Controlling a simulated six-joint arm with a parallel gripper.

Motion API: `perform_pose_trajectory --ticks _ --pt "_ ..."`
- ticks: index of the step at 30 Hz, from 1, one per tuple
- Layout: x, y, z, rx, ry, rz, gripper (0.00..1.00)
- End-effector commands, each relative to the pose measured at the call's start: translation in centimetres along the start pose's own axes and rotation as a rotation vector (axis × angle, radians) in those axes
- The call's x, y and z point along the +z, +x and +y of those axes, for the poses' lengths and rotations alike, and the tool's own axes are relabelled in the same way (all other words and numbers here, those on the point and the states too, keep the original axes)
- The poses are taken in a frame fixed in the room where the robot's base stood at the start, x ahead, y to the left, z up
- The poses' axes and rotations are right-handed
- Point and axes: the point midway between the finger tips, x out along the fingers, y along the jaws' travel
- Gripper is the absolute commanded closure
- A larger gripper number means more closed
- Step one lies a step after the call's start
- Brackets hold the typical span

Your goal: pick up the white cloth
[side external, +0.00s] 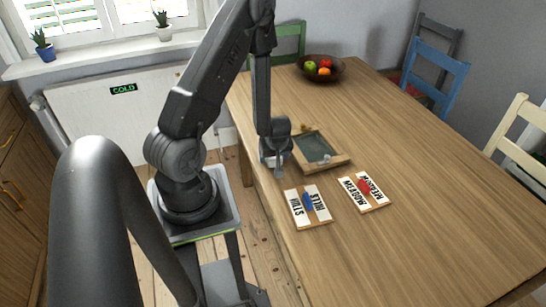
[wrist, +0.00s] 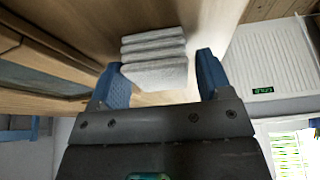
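The white cloth (wrist: 153,46) shows in the wrist view as a folded, layered stack of pale grey-white on the wooden table. My gripper (wrist: 158,66) is open, with one blue finger on each side of the stack's near end. Whether the fingers touch the cloth cannot be told. In the side external view my gripper (side external: 276,158) points down at the table's left edge, beside the framed board. The cloth is mostly or wholly hidden there by the gripper.
A wood-framed dark board (side external: 315,147) lies just right of my gripper. Two lettered boards, one with a blue item (side external: 308,202) and one with a red item (side external: 366,187), lie nearer. A fruit bowl (side external: 321,69) stands at the back. The table's right side is clear.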

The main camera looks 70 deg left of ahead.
Motion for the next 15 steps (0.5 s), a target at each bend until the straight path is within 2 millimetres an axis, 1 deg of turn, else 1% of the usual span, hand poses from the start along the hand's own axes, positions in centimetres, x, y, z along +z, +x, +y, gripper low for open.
perform_pose_trajectory --ticks 1,2,12,13,15 --pt "0.01 -0.01 0.00 0.000 0.000 0.000 0.33" --pt "0.01 -0.01 -0.01 0.000 0.000 0.000 0.36" --pt "0.01 -0.02 -0.01 0.000 0.000 0.000 0.69" --pt "0.00 -0.03 0.00 0.000 0.000 0.000 0.70" --pt "0.00 -0.03 0.00 0.000 0.000 0.000 0.70"
